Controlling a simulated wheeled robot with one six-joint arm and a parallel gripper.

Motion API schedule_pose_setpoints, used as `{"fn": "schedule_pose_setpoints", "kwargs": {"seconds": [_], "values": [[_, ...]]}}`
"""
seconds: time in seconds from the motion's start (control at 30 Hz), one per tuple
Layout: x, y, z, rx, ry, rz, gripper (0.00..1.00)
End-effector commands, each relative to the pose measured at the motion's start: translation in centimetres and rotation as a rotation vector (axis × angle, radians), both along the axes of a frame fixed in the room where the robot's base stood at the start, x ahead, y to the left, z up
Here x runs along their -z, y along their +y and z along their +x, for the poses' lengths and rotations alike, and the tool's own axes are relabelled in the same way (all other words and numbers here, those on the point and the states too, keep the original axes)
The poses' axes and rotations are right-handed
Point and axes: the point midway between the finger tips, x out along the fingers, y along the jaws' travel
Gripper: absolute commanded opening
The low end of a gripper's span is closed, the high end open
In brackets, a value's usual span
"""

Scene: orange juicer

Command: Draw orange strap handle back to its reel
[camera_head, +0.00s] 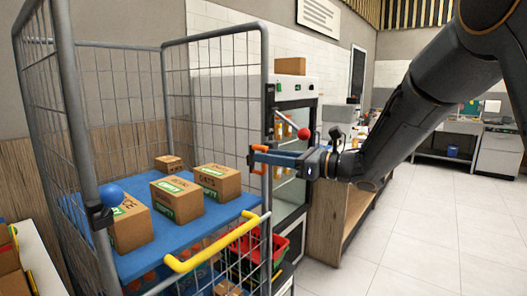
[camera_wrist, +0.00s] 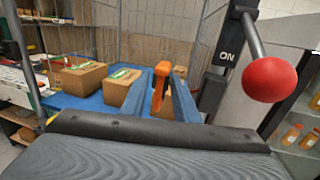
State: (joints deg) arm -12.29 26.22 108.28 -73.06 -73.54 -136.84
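The orange strap handle (camera_head: 262,170) is near the right front post of the roll cage, at my gripper's fingertips. In the wrist view the orange handle (camera_wrist: 160,80) stands upright between the blue fingers, which close in on both its sides. My gripper (camera_head: 262,157) reaches in from the right with its fingers around the handle and appears shut on it. A black fitting (camera_head: 250,160) sits on the cage post just left of the handle; I cannot tell whether it is the reel. No stretched strap can be made out.
A red ball lever (camera_head: 304,133) marked ON beside its post is close to my gripper. Cartons (camera_head: 218,181) lie on the cage's blue shelf (camera_head: 150,262). Floor at right is clear.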

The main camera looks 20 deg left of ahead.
Motion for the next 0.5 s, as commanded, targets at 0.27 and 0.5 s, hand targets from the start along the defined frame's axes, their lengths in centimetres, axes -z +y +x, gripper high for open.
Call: {"fn": "schedule_pose_setpoints", "kwargs": {"seconds": [0.27, 0.5], "values": [[0.0, 1.6, 0.3, 0.001, 0.0, 0.0, 0.28], [0.1, 1.6, 0.3, 0.001, 0.001, 0.0, 0.21]]}}
